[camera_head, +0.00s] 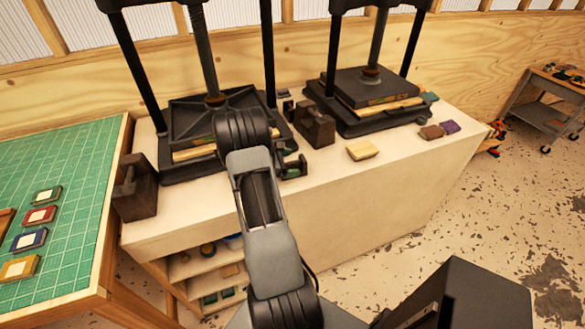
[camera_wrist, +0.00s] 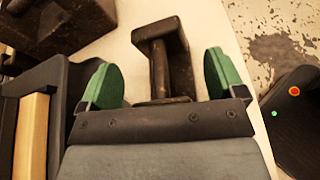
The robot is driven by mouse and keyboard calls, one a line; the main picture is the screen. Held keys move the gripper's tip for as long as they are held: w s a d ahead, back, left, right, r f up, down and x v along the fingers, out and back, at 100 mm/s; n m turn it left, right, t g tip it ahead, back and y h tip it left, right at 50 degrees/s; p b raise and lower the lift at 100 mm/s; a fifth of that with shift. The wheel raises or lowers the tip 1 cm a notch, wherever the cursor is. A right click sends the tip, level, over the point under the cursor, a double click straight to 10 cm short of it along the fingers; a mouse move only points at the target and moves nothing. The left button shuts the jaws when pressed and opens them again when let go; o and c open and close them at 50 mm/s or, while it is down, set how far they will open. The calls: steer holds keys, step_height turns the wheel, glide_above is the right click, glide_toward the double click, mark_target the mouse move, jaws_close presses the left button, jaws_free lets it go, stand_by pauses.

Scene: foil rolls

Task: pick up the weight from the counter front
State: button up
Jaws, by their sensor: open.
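The weight (camera_wrist: 160,52) is a dark brown metal piece with a raised bar handle. In the wrist view it stands on the pale counter top, close to the counter's front edge. My gripper (camera_wrist: 160,80) is open, with one green finger on each side of the handle. A gap shows between each finger and the handle, and the weight's near end is hidden behind the gripper body. In the head view my gripper (camera_head: 291,167) is small and partly hidden by my arm, over the counter front between the two presses; the weight is hard to make out there.
A larger dark weight (camera_head: 316,126) stands just behind; it also shows in the wrist view (camera_wrist: 60,28). Another dark weight (camera_head: 135,190) is at the counter's left end. The left press (camera_head: 180,120) and right press (camera_head: 370,90) flank the gripper. A pale block (camera_head: 362,149) lies to the right.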

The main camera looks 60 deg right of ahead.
steer(key=shift+c, duration=0.2)
jaws_close()
steer(key=shift+w+r, duration=0.1)
stand_by(0.6)
